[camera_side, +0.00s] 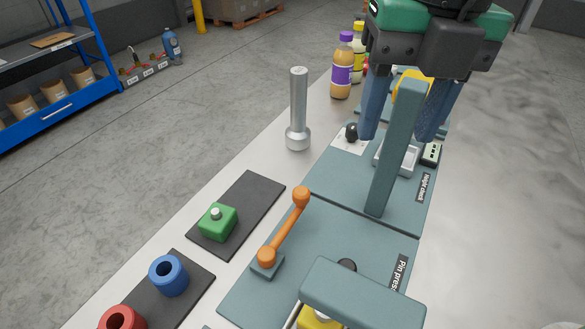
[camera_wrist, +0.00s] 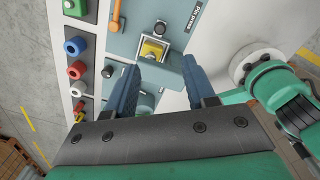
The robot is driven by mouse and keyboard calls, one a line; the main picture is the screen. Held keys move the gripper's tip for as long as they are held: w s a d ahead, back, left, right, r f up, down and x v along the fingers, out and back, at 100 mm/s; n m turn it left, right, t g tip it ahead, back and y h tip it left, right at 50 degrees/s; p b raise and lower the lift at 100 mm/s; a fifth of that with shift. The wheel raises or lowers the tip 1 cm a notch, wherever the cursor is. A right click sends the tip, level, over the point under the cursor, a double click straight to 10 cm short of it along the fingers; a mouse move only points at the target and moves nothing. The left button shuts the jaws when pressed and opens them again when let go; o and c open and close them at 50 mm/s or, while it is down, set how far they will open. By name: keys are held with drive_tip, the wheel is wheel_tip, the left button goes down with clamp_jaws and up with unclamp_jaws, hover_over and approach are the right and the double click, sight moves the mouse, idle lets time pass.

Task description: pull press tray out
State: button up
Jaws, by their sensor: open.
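The pin press stands at the bottom of the side view, with a teal head (camera_side: 360,295) on a teal base plate labelled "Pin press". A yellow block (camera_side: 318,319) shows partly under the head. In the wrist view the yellow block (camera_wrist: 152,50) sits in a pale grey holder that looks like the press tray (camera_wrist: 141,60), with a black knob (camera_wrist: 160,27) beyond it. My gripper (camera_side: 396,137) is open and empty, above the height check plate in the side view. In the wrist view my gripper (camera_wrist: 160,64) has its blue fingers apart. Much of the tray is hidden.
A tall teal post (camera_side: 395,150) stands in front of my gripper in the side view. An orange lever (camera_side: 285,230), a green block (camera_side: 217,224), a blue ring (camera_side: 168,276) and a metal rod (camera_side: 298,105) stand to the left. Bottles (camera_side: 342,70) stand behind.

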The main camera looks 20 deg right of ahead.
drive_tip(key=s+a+n, duration=0.1)
drive_tip(key=a+n, duration=0.1)
drive_tip(key=n, duration=0.1)
hover_over(348, 264)
wheel_tip(348, 264, down, 16)
drive_tip(key=shift+s+a+r, duration=0.1)
drive_tip(key=shift+a+r, duration=0.05)
drive_tip(key=shift+r, duration=0.05)
drive_tip(key=shift+f, duration=3.15)
clamp_jaws()
